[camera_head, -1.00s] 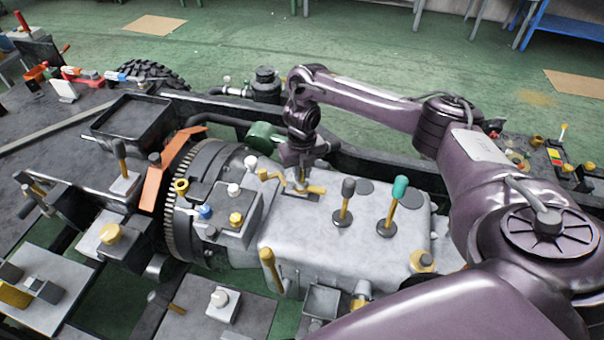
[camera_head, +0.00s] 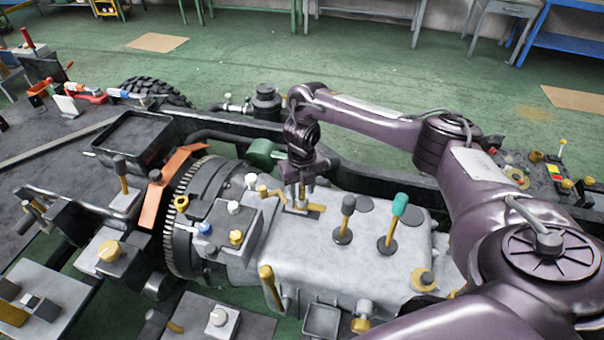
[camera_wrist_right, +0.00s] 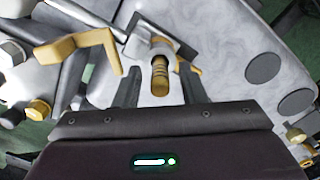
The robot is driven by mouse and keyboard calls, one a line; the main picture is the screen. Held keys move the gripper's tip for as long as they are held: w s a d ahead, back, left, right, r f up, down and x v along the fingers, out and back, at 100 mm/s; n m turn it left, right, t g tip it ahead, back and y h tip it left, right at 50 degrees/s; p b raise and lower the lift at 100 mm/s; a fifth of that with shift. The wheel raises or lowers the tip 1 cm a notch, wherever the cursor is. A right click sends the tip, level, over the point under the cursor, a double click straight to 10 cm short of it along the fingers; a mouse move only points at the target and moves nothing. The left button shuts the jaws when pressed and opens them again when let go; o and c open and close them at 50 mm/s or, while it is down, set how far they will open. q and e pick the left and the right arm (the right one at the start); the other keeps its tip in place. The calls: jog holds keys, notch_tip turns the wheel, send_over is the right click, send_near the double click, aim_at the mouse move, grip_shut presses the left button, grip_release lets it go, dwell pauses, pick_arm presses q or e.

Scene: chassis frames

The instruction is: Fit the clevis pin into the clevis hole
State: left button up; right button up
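My right gripper (camera_head: 302,190) points down over the slotted plate on top of the grey gearbox housing. In the right wrist view, the fingers of this gripper (camera_wrist_right: 160,82) stand apart, with visible gaps on both sides of a gold, ribbed pin (camera_wrist_right: 160,75). This looks like the clevis pin; it stands between the fingers and seems untouched by them. A grey metal bracket (camera_wrist_right: 140,43), seemingly the clevis, lies just beyond the pin. I cannot tell whether the pin is in its hole. My left gripper is not in view.
Black-knobbed (camera_head: 348,205) and green-knobbed (camera_head: 399,204) levers stand right of the gripper. A yellow bent handle (camera_wrist_right: 85,45) is close on the left in the wrist view. An orange bracket (camera_head: 160,190) and toothed ring (camera_head: 178,230) stand further left.

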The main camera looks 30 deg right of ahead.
notch_tip(320, 180, up, 10)
jog(key=p, duration=0.3)
jog(key=shift+r, duration=0.85)
